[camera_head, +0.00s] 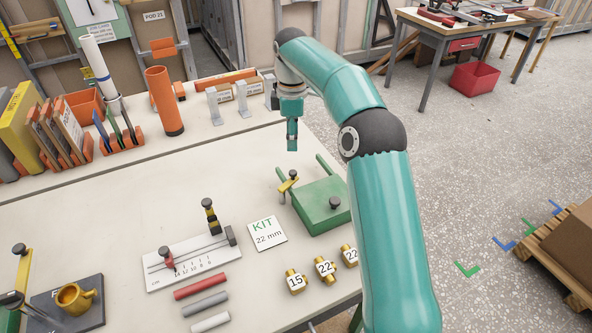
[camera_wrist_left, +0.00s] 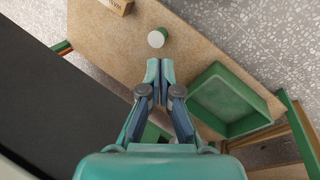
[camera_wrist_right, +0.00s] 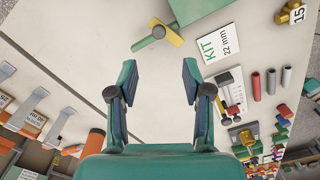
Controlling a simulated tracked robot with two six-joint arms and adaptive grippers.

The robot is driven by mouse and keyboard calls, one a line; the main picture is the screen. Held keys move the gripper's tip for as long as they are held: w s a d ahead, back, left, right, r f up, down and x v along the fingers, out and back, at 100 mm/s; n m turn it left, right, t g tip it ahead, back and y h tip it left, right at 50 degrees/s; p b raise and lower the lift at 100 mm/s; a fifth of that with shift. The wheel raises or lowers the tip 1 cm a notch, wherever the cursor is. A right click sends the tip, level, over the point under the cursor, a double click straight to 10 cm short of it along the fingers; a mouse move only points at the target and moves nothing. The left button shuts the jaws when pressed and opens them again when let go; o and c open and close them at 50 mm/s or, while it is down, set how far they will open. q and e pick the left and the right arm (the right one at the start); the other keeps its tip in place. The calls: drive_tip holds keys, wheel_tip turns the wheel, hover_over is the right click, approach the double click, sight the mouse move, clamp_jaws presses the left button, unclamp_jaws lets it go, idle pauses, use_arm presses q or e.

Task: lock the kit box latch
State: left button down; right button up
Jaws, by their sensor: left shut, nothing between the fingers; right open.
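The green kit box (camera_head: 315,206) sits near the table's right edge, its lid down with a dark knob on top. The yellow latch (camera_head: 288,185) with its dark knob is at the box's left back corner, beside green bars. In the right wrist view the latch (camera_wrist_right: 172,36) shows at the top, the box (camera_wrist_right: 196,8) partly cut off. My right gripper (camera_head: 292,147) is open and empty, pointing down above the table behind the latch, apart from it; its fingers (camera_wrist_right: 158,75) are spread. My left gripper (camera_wrist_left: 160,72) is shut and empty, outside the head view.
A KIT 22 mm card (camera_head: 267,233) and several brass fittings (camera_head: 325,268) lie in front of the box. A measuring board (camera_head: 190,260) is to the left. Orange tubes and racks line the back. Below my left gripper are a brown board and a green tray (camera_wrist_left: 228,98).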

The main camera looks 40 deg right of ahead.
sight(293, 172)
wheel_tip(293, 172, down, 11)
drive_tip(key=shift+f, duration=0.1)
drive_tip(key=shift+c, duration=0.3)
